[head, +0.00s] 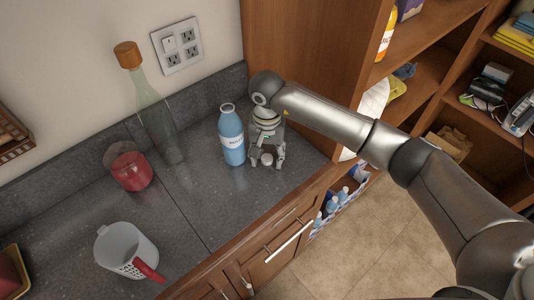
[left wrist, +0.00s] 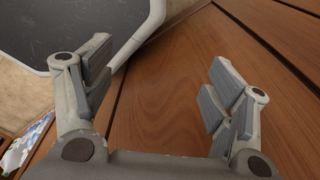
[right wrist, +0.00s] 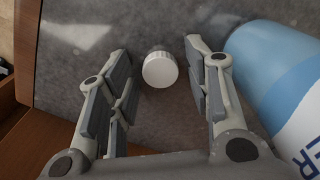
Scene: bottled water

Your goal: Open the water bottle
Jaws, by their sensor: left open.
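The blue water bottle (head: 232,142) stands upright on the dark countertop, its neck showing a pale rim with no cap on it. Its side fills the right edge of the right wrist view (right wrist: 285,85). A white cap (right wrist: 160,70) is between the fingertips of my right gripper (right wrist: 160,62), with small gaps on both sides. The cap also shows low in the head view (head: 267,159); I cannot tell if it touches the counter. My right gripper points down just right of the bottle. My left gripper (left wrist: 160,75) is open and empty, facing brown wood.
A wooden shelf panel (head: 305,60) rises behind my right arm. The counter's front edge is near my right gripper.

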